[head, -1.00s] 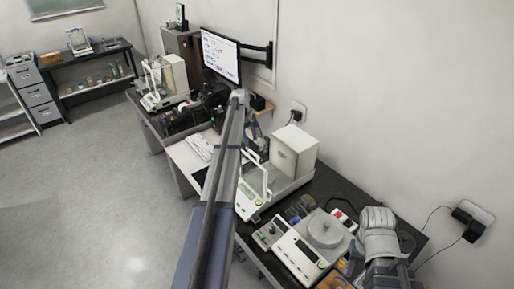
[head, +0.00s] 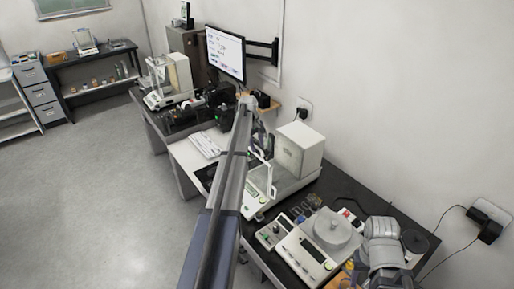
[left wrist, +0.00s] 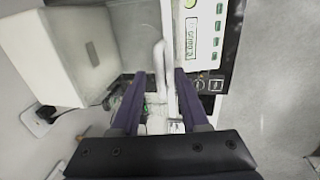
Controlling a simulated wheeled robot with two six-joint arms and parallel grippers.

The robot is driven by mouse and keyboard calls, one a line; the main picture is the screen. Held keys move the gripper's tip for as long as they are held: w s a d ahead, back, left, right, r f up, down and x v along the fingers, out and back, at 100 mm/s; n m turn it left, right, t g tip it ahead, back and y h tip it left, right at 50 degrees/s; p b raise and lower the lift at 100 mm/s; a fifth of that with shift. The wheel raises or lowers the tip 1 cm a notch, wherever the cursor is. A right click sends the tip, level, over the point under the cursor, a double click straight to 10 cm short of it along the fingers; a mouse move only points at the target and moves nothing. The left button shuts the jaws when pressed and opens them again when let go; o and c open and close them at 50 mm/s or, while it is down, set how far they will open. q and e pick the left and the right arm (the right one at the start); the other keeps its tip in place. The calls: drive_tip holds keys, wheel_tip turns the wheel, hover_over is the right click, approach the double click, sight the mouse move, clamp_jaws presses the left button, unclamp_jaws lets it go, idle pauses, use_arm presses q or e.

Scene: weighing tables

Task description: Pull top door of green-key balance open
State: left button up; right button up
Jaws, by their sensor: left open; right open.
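The green-key balance (head: 256,198) stands on the middle table, with its white boxy rear housing (head: 298,150) behind. Its green keys (left wrist: 217,42) show at the top of the left wrist view. A white bar-like part of its draft shield (left wrist: 158,62), perhaps the door handle, lies between the two purple fingers of my left gripper (left wrist: 155,78). The fingers are apart on either side of it; contact cannot be told. In the head view my left arm hides part of the balance and the gripper. My right gripper (head: 383,243) is at lower right, its fingers hard to make out.
A second balance (head: 309,249) with a round grey pan cover stands to the right, near my right arm. A monitor (head: 225,54) and another balance (head: 167,82) are further back. The floor at left is clear.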

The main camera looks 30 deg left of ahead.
use_arm(q)
clamp_jaws()
idle(1.4)
